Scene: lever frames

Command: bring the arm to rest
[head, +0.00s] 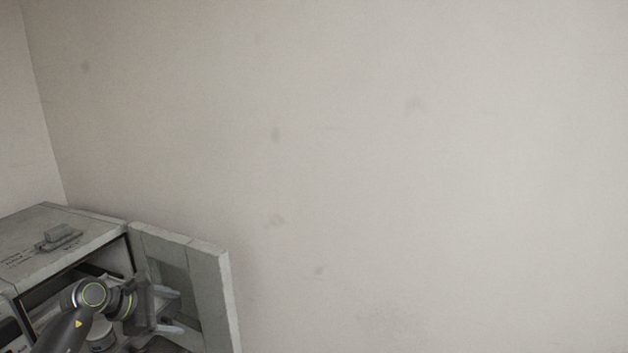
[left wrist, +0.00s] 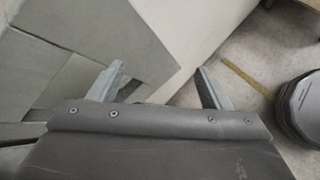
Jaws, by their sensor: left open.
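My left arm comes in at the bottom left of the head view. Its gripper (head: 175,310) is open, with nothing between its fingers, in front of the inner face of an open grey door (head: 210,290). In the left wrist view the two fingers of the gripper (left wrist: 160,87) stand well apart. The door's edge shows behind and between them, and I cannot tell whether a finger touches it. My right gripper is in neither view.
A grey box-shaped cabinet (head: 60,235) with a small grey object (head: 58,238) on top stands at the lower left, its front open. A bare wall (head: 380,150) fills the rest. The left wrist view shows floor (left wrist: 265,50) and a dark rounded thing (left wrist: 298,108) at right.

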